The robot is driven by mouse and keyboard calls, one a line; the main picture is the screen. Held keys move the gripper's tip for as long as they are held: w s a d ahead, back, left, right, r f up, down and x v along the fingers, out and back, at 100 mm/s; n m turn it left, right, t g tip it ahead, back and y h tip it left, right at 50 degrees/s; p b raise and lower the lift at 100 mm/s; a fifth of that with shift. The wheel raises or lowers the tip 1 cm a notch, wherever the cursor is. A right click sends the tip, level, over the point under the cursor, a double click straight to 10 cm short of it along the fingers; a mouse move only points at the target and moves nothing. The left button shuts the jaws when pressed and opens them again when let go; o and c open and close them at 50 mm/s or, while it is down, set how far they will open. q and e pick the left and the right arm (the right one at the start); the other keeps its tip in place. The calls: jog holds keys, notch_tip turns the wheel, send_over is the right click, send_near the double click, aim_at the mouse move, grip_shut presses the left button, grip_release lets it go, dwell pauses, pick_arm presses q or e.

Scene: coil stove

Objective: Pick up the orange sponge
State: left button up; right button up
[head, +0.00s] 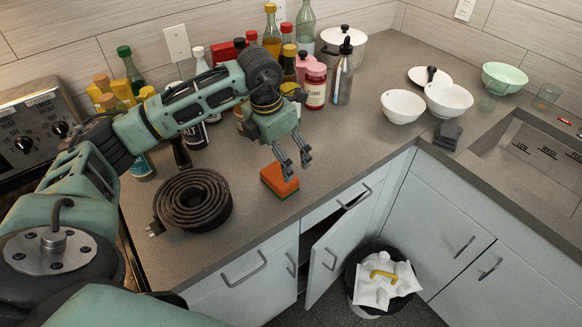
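The orange sponge (276,183) lies near the front edge of the grey counter (330,180), with a green layer on its underside. My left gripper (297,167) reaches over the counter and points down, just above and to the right of the sponge. Its two fingers are apart with nothing between them. One fingertip overlaps the sponge's right end in the picture; I cannot tell whether it touches. My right gripper is not in view.
A coiled stove element (193,201) lies left of the sponge. Several bottles and jars (315,84) stand behind my arm. A cabinet door (337,250) hangs open below, beside a bin (383,283).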

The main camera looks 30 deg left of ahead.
aim_at(279, 175)
pick_arm(q)
jog(key=shift+s+f, duration=0.15)
jog(key=shift+f, duration=0.15)
jog(key=shift+s+f+p, duration=0.5)
jog(key=shift+f, duration=0.2)
notch_tip(279, 175, down, 2)
jog(key=shift+d+f+p, duration=0.1)
jog(key=shift+p, duration=0.75)
jog(key=shift+w+d+f, duration=0.1)
jog(key=shift+w+f, duration=0.05)
jog(key=shift+f, duration=0.5)
jog(key=shift+w+f, duration=0.15)
jog(key=shift+f, duration=0.7)
jog(key=c, duration=0.8)
jog(key=shift+c, duration=1.1)
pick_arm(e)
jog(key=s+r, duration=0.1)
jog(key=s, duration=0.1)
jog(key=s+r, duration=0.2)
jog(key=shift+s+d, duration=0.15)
